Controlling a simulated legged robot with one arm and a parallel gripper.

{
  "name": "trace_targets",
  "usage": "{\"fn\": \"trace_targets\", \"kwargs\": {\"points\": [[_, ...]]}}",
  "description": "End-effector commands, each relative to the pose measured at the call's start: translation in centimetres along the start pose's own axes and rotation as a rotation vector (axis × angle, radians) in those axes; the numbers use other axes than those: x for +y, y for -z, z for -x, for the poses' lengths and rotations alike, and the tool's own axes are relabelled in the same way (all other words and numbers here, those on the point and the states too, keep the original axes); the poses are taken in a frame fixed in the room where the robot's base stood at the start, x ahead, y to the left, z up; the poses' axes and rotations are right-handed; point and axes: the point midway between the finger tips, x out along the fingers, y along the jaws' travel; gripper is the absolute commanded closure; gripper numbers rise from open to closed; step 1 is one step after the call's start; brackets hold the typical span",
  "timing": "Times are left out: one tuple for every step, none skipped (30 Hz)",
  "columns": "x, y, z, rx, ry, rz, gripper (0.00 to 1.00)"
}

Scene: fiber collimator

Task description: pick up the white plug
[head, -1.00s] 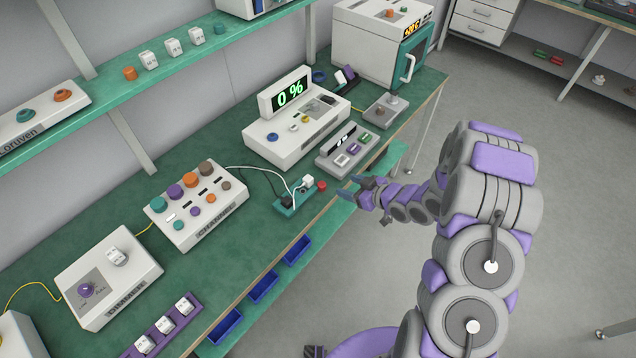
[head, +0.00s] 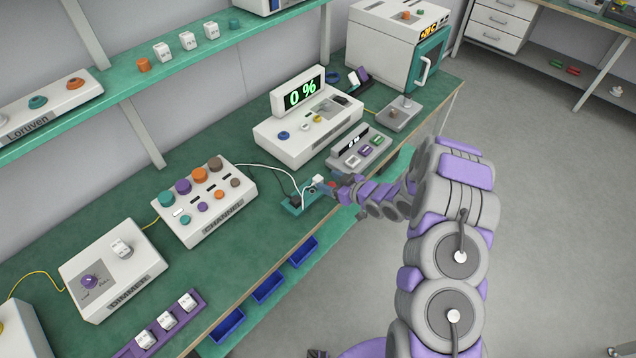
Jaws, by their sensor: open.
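The white plug (head: 317,180) sits at the upper edge of a small teal block (head: 298,207) near the front edge of the green bench, with a white cable running from it. A dark plug (head: 295,201) stands in the same block to its left. My gripper (head: 328,187) is open, just right of the white plug. Its fingers are small and partly overlap the block, so I cannot tell whether they touch the plug.
The white CHANNEL box (head: 205,200) stands to the left. The 0 % display unit (head: 305,120) and a grey box with coloured switches (head: 358,150) stand behind. Blue bins (head: 268,288) hang below the bench edge.

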Motion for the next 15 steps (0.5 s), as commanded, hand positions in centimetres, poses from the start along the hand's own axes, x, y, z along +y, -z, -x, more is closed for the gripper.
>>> {"fn": "trace_targets", "kwargs": {"points": [[-0.1, 0.0, -0.4, 0.0, 0.001, 0.0, 0.38], [0.0, 0.0, -0.5, 0.0, 0.0, 0.0, 0.38], [0.0, 0.0, -0.6, 0.0, 0.0, 0.0, 0.38], [0.0, 0.0, -0.7, 0.0, 0.0, 0.0, 0.38], [0.0, 0.0, -0.8, 0.0, 0.0, 0.0, 0.38], [-0.1, -0.1, -1.1, 0.0, 0.0, 0.001, 0.38], [-0.1, -0.1, -1.4, 0.0, 0.001, 0.001, 0.38], [-0.2, -0.1, -1.7, -0.001, 0.002, 0.002, 0.38], [-0.3, -0.2, -2.2, -0.001, 0.002, 0.004, 0.38], [-0.4, -0.3, -2.6, -0.001, 0.002, 0.004, 0.38], [-0.4, -0.3, -3.0, -0.001, 0.001, 0.005, 0.38], [-0.5, -0.4, -3.5, 0.0, 0.0, 0.004, 0.38], [-0.6, -0.4, -3.9, 0.0, 0.001, 0.004, 0.38], [-0.6, -0.4, -4.2, -0.001, 0.001, 0.003, 0.38], [-0.6, -0.5, -4.7, -0.001, 0.002, 0.003, 0.38]]}}
